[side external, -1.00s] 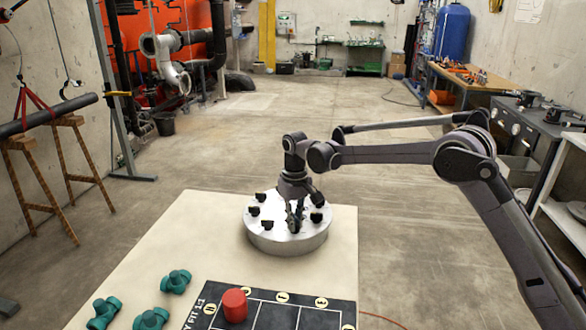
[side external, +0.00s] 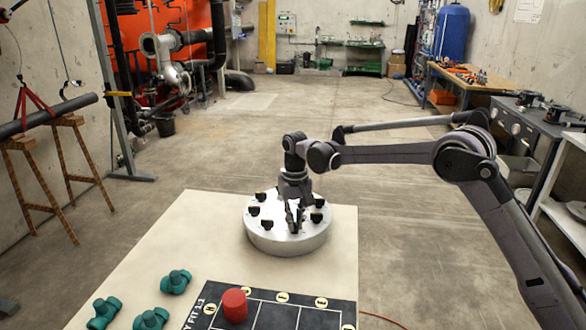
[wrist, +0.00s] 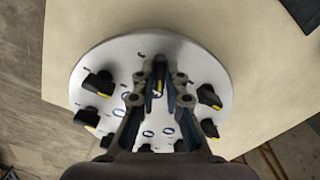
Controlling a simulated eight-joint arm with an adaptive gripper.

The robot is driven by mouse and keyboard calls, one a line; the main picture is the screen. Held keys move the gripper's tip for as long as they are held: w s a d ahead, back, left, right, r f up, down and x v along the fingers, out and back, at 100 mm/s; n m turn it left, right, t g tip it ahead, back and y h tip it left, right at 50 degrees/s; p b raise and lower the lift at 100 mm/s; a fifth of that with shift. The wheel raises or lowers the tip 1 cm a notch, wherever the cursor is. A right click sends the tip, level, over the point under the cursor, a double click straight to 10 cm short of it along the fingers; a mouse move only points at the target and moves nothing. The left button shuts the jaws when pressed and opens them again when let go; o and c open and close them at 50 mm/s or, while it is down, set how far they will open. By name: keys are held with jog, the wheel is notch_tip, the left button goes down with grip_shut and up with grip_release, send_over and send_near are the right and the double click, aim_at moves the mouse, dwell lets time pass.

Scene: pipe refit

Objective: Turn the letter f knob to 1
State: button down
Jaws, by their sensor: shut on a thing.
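A round silver panel (side external: 262,238) stands on the table and carries several black knobs with yellow marks. My gripper (side external: 295,222) points down over the panel in the side view. In the wrist view my gripper (wrist: 158,82) is shut on a black knob (wrist: 159,88) near the panel's edge, with its yellow mark between the fingers. Other knobs (wrist: 98,82) sit to the left and right of my fingers. The letters by the knobs are too small to read, so I cannot tell which one is f.
Several green pipe fittings (side external: 176,281) lie on the table (side external: 215,215). A red cylinder (side external: 234,305) stands on a black board (side external: 262,318) with yellow labels at the front. The table around the panel is clear.

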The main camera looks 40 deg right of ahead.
aim_at(295, 223)
jog(key=c, duration=1.4)
grip_release()
notch_tip(295, 223, up, 12)
jog(key=shift+r, duration=0.1)
